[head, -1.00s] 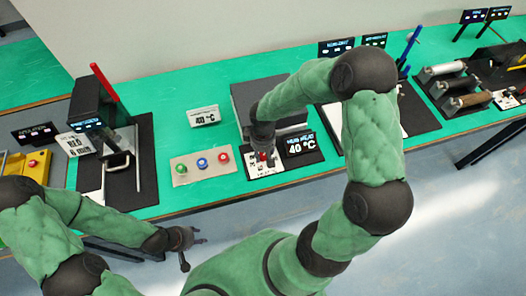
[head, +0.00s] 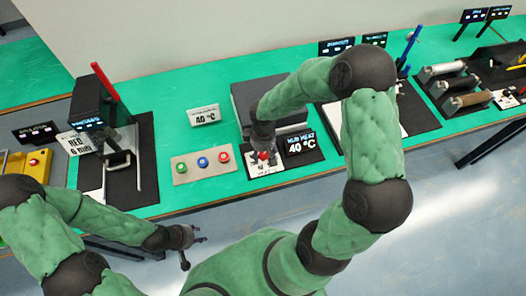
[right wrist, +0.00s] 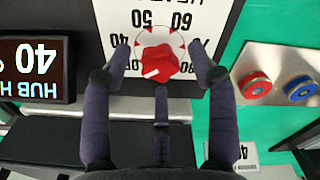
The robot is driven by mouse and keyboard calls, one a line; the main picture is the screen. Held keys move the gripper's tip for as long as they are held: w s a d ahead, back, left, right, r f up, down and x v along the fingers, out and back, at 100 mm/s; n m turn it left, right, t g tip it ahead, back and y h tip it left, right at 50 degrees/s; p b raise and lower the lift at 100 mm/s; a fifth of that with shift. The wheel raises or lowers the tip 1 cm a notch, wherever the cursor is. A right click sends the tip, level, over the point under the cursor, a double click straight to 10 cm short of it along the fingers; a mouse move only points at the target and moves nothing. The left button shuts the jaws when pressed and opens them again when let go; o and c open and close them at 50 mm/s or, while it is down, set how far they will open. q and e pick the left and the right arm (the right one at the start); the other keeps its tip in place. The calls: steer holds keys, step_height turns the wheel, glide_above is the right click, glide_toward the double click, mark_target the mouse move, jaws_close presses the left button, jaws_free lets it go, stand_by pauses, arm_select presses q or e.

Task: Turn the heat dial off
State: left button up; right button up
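The heat dial (right wrist: 158,62) is a red knob with a white pointer mark, on a white scale plate (right wrist: 190,20) with printed numbers; OFF is partly visible at its side. In the head view the red dial (head: 264,156) is partly covered by my right gripper (head: 262,153). In the right wrist view my right gripper (right wrist: 155,75) has its fingers apart on both sides of the dial, with gaps visible between fingers and dial. The display (head: 301,146) beside it reads HUB HEAT 40 °C. My left gripper (head: 196,237) hangs in front of the table, its fingers apart and empty.
A plate with green, blue and red buttons (head: 203,163) lies left of the dial. A dark press with a red lever (head: 105,82) stands further left. Rollers (head: 455,68) are at the right.

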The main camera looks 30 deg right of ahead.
mark_target(263, 154)
step_height(263, 154, up, 12)
stand_by(0.6)
stand_by(0.5)
